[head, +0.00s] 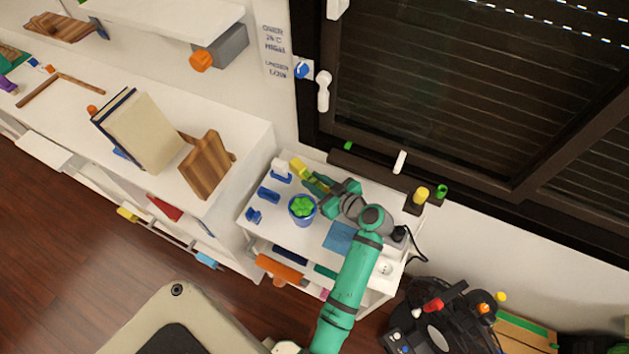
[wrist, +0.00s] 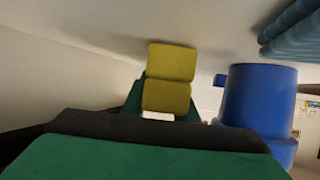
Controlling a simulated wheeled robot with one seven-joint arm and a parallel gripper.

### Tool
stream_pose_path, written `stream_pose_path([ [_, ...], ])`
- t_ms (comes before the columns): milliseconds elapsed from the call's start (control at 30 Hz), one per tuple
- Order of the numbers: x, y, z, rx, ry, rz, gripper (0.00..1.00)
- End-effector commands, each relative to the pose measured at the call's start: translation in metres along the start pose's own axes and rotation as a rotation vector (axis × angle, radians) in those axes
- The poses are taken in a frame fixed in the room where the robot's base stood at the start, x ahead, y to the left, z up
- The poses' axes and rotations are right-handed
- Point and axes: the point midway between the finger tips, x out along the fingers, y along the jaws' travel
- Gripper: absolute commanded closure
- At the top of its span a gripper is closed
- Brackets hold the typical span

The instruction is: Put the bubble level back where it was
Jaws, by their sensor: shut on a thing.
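A small yellow block-shaped thing, which I take to be the bubble level (head: 298,167), is at the back left of the small white desk (head: 257,226). My gripper (head: 316,184) reaches in from the right and is shut on it. In the wrist view the yellow piece (wrist: 168,78) sits between the green fingertips (wrist: 160,103), with a pale surface behind it. I cannot tell whether it touches the desk. No bubble vial can be made out.
Blue pieces (head: 268,195) and a white-and-blue item (head: 281,169) are left. A blue mat (head: 340,238) lies right. A wooden stand (head: 207,165) is on the neighbouring desk.

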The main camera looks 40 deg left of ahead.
Motion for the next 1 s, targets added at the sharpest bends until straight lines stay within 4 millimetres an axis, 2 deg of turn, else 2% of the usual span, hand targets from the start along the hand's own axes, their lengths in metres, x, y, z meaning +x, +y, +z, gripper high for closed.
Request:
stream_pose_path([
  [133,0.001,0.000,0.001,0.000,0.000,0.000,1.00],
  [167,0.001,0.000,0.001,0.000,0.000,0.000,0.67],
  [200,0.001,0.000,0.001,0.000,0.000,0.000,0.57],
  [233,0.001,0.000,0.001,0.000,0.000,0.000,0.55],
  [533,0.000,0.000,0.000,-0.001,0.000,0.000,0.55],
  [633,-0.006,0.001,-0.001,0.000,0.001,0.002,0.55],
  [767,-0.024,0.001,-0.001,0.001,0.001,0.004,0.55],
  [1000,-0.073,0.001,0.000,0.000,0.001,0.004,0.55],
])
